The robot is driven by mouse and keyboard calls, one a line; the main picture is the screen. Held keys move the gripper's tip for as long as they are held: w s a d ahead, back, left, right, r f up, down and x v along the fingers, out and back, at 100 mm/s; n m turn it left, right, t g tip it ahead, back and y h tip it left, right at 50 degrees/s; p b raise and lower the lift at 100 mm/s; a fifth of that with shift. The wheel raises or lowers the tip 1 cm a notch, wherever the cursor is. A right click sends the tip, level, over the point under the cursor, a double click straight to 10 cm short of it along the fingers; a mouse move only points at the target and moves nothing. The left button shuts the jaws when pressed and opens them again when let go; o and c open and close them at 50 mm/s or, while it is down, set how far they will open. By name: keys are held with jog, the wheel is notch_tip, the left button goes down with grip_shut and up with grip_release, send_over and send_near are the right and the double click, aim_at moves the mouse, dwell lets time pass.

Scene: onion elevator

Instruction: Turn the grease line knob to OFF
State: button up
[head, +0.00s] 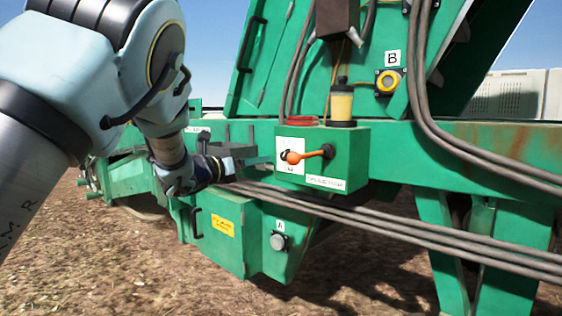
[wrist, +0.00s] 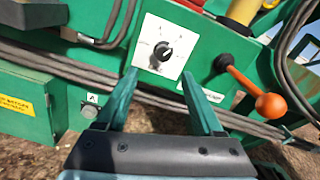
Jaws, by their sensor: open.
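The black knob (wrist: 162,51) sits on a white plate (wrist: 150,62) with small markings too blurred to read. The plate is on the face of a green box (head: 348,158); in the head view the plate (head: 290,146) is partly covered by an orange-ended lever. I cannot read the knob's setting surely. My gripper (wrist: 158,75) is open and empty, its two teal fingers pointing at the plate, with the knob seen between and just beyond the tips. In the head view my gripper (head: 256,163) is left of the box, apparently short of the knob.
The orange-ended lever (wrist: 270,104) sticks out from the box right of the plate. Hoses (head: 400,231) run below the box. A yellow cup (head: 341,104) stands on top. Button A (head: 278,241) is below; button B (head: 388,81) is above right.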

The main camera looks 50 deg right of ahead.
aim_at(283, 156)
jog(key=d+p, duration=0.1)
jog(key=d, duration=0.2)
jog(key=d+p, duration=0.1)
jog(key=d, duration=0.3)
jog(key=s+d+p, duration=0.1)
jog(key=d, duration=0.3)
jog(key=shift+s+p, duration=0.1)
jog(key=shift+p, duration=0.25)
grip_shut()
